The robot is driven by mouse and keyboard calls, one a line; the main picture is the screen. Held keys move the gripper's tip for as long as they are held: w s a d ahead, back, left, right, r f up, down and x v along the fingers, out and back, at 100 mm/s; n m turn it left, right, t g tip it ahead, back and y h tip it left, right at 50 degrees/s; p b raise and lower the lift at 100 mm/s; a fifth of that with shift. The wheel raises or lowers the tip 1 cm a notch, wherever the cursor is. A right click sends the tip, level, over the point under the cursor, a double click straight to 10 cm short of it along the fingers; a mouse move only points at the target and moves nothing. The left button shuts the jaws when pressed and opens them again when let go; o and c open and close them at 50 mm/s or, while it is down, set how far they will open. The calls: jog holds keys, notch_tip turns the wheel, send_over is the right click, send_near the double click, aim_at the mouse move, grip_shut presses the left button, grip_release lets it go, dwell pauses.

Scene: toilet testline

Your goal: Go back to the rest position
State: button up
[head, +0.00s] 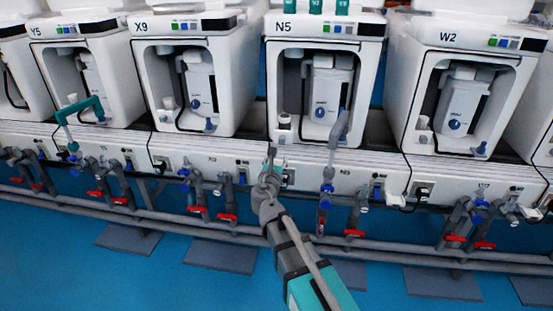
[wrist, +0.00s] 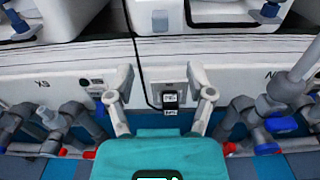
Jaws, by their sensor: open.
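My gripper (head: 272,158) is at the white bench front below the left side of the N5 unit (head: 325,28). In the wrist view my gripper (wrist: 161,78) is open, with its two grey fingers spread wide apart. Between them, farther off, a black plug (wrist: 170,97) sits in a wall socket (wrist: 157,90) on the bench front. A black cable rises from that area. Neither finger appears to touch the plug. In the head view my arm hides part of the pipes below.
Several white units stand in a row, including X9 (head: 185,25) and W2 (head: 470,40). Grey pipes with red-handled valves (head: 228,217) run below the bench on both sides of my arm. A grey upright pipe (head: 338,130) stands close right. The blue floor (head: 60,260) in front is clear.

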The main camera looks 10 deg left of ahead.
jog(key=s+d+f+m+g+h+p, duration=0.2)
jog(key=s+d+f+m+g+h, duration=0.15)
jog(key=d+m, duration=0.7)
jog(key=s+d+f+m+g+h+p, duration=0.25)
jog(key=d+m+g, duration=0.25)
jog(key=d+m, duration=0.55)
jog(key=s+d+f+m+g+y+p, duration=0.2)
jog(key=s+d+m+g+y, duration=0.1)
jog(key=s+m+g, duration=0.3)
jog(key=s+d+f+m+g+y+p, duration=0.1)
jog(key=s+d+m+g+y+p, duration=0.25)
jog(key=s+m, duration=0.5)
notch_tip(320, 180, up, 38)
jog(key=p, duration=3.7)
jog(key=shift+s, duration=0.25)
